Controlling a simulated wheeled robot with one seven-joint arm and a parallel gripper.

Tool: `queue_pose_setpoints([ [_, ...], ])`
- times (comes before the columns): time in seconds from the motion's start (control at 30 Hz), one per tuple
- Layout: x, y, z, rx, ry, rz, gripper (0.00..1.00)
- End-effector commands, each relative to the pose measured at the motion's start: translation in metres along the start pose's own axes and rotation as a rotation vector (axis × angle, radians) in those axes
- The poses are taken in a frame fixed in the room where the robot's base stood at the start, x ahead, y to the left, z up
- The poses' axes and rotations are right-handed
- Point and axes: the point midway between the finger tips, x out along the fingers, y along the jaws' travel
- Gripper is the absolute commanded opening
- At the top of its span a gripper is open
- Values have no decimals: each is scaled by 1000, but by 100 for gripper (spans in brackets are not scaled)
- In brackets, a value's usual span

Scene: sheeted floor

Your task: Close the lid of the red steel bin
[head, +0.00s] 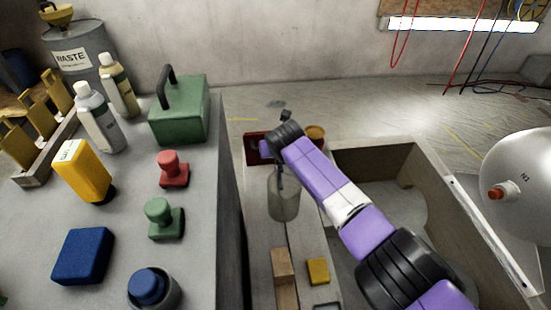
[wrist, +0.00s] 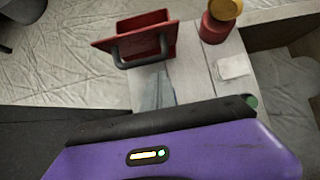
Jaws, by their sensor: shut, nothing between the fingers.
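The red steel bin (head: 254,148) is at the far end of a pale bench in the head view, partly hidden behind my wrist. In the wrist view the red bin (wrist: 143,22) shows at the top, with a tilted red panel and a dark curved handle (wrist: 141,60) on the near side. The panel looks raised, but I cannot tell the lid's exact angle. My gripper (head: 281,178) points down just in front of the bin, above the bench and near a clear jar (head: 284,206). It is shut and empty, apart from the handle; its fingertips are hard to make out.
A red cylinder with a yellow top (wrist: 213,27) stands right of the bin. Wooden and yellow blocks (head: 318,271) lie nearer on the bench. A grey counter on the left holds a green toolbox (head: 180,122), bottles and stamps. A white tank (head: 520,165) is at right.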

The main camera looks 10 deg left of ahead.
Motion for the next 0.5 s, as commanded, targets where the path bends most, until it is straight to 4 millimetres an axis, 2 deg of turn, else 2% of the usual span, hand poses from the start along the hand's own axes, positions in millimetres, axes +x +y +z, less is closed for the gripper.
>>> queue_pose_setpoints([
  [0.03,10,1,-3,0,0,-1,0],
  [0.2,27,0,-3,0,0,-1,0],
  [0.5,37,0,0,0,-1,0,0],
])
